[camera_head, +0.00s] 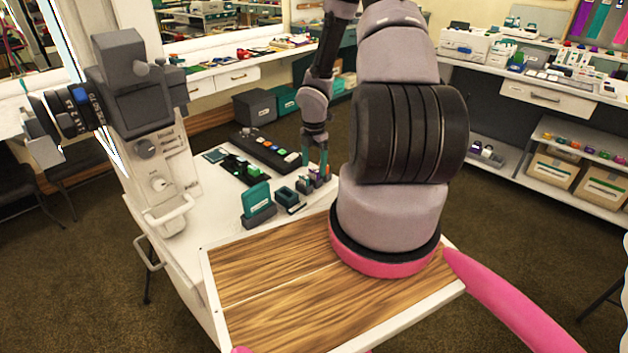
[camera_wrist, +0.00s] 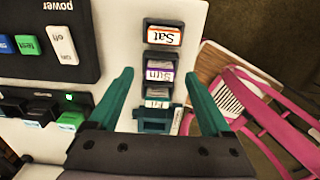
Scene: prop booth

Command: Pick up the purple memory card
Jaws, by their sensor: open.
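The purple memory card (camera_wrist: 159,74), labelled "Sun", sits in a dark slot in a row of upright cards in the wrist view. An orange "Sat" card (camera_wrist: 163,36) is on one side of it and a teal card (camera_wrist: 157,98) on the other. My gripper (camera_wrist: 158,76) is open, its teal fingers on either side of the row, with nothing held. In the head view my gripper (camera_head: 315,160) is low over the small cards on the white table; the purple card is hard to single out there.
A black power strip (camera_head: 268,148) with coloured switches and a dark charger (camera_head: 240,169) with green parts lie close by on the white table. A teal block in a dark stand (camera_head: 257,200) is nearer. A wooden board (camera_head: 275,300) lies in front. A camera stands at left.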

